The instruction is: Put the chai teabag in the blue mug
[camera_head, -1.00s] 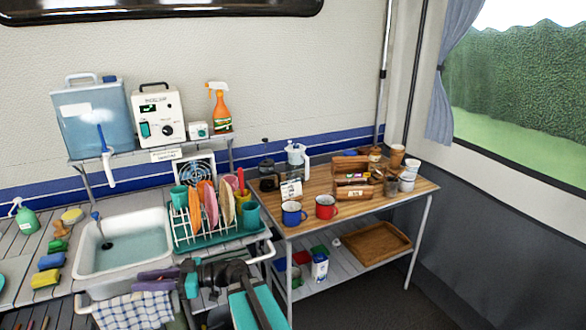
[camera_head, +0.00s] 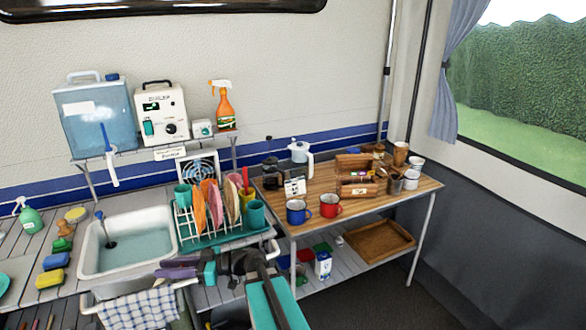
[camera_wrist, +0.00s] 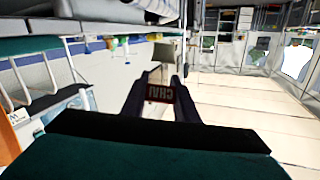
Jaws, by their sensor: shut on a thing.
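The blue mug (camera_head: 297,211) stands upright near the front left corner of the wooden table, left of a red mug. My gripper (camera_head: 160,268) is in front of the sink, well to the left of the blue mug and lower in the picture. The teabag cannot be made out in the head view. The mug's inside is not clearly visible.
The red mug (camera_head: 330,206) stands right beside the blue mug. A dish rack (camera_head: 210,222) with plates and cups lies between the sink (camera_head: 128,245) and the wooden table (camera_head: 415,188). A wooden box (camera_head: 355,165), jars and coffee pots crowd the table's back.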

